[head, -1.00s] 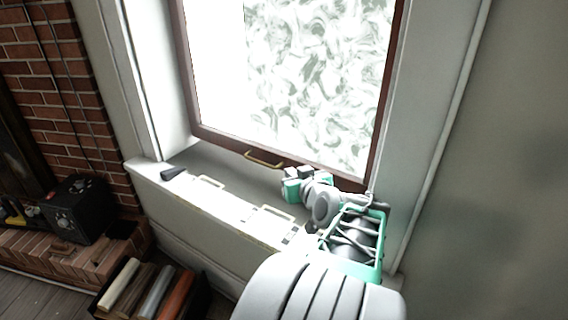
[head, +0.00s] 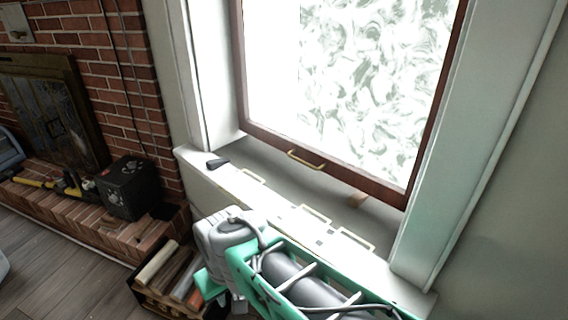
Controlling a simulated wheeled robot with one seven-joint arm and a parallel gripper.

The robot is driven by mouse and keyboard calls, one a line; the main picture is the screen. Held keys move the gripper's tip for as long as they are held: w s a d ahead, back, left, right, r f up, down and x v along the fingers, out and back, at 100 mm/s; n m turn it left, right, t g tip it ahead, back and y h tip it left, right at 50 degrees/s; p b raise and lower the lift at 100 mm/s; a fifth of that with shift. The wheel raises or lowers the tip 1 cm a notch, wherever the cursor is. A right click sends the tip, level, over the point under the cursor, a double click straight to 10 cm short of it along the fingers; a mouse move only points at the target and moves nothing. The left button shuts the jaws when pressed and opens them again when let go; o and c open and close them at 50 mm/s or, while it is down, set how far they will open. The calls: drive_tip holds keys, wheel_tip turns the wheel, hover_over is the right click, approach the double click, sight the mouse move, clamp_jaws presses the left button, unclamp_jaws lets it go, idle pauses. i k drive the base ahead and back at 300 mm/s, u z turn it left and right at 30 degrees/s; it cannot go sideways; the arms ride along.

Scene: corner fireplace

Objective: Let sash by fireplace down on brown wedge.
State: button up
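The sash (head: 276,143) is a dark-framed window with a patterned bright pane and a brass handle (head: 305,160) on its lower rail. A small brown wedge (head: 358,200) is on the sill beneath the right part of that rail. Its top meets the rail in the picture; I cannot tell whether they touch. My gripper (head: 222,291) is low in front of the sill, away from the sash and wedge. Its fingers are mostly hidden by my arm, so its opening is unclear.
A dark wedge-like piece (head: 217,163) lies at the sill's left end. Several pale metal handles or outlines (head: 313,213) lie along the sill (head: 277,202). A box of rolls (head: 158,287) stands on the floor below. A black box (head: 130,187) sits on the brick hearth (head: 100,225).

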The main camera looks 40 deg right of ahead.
sight(398, 197)
drive_tip(key=u, duration=1.85)
drive_tip(key=i, duration=0.5)
drive_tip(key=z, duration=1.75)
drive_tip(key=i, duration=0.5)
drive_tip(key=u, duration=0.05)
